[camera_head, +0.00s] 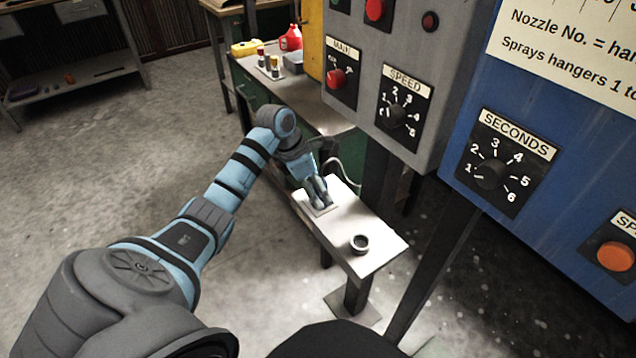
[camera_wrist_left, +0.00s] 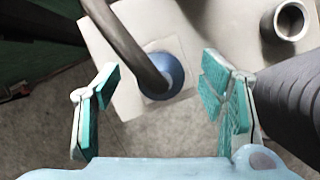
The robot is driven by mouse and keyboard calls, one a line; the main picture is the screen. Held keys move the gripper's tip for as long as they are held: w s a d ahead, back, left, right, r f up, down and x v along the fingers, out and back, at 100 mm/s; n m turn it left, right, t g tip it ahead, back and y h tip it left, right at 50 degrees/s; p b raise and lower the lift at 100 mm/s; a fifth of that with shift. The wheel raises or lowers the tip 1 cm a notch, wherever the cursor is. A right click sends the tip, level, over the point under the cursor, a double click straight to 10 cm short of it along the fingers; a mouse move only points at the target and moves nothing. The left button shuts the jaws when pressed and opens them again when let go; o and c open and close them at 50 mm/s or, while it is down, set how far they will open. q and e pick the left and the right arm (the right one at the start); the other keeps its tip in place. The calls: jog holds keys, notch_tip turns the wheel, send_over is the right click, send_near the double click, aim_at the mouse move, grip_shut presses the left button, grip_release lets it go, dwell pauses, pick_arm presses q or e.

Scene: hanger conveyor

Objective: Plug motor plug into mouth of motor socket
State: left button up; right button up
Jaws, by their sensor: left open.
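The motor plug, a blue round body with a thick dark cable, shows in the left wrist view (camera_wrist_left: 163,76). It appears to sit on a pale square plate (camera_wrist_left: 187,84) on a small white table. The likely motor socket is a short grey ring with an open, dark mouth (camera_head: 359,243) on the same table, apart from the plug. It also shows in the left wrist view (camera_wrist_left: 289,20). My left gripper (camera_head: 318,190) is over the plate, open, with its teal-padded fingers on either side of the plug and a gap at each side. My right gripper is out of view.
The white table (camera_head: 385,254) is narrow, with bare room around the ring. A grey control box (camera_head: 420,110) and a blue panel (camera_head: 560,170) stand to the right. Behind is a bench (camera_head: 305,108) with bottles and a red jug (camera_head: 291,38).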

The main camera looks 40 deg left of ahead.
pick_arm(q)
jog(key=v, duration=1.2)
jog(key=shift+d, duration=0.15)
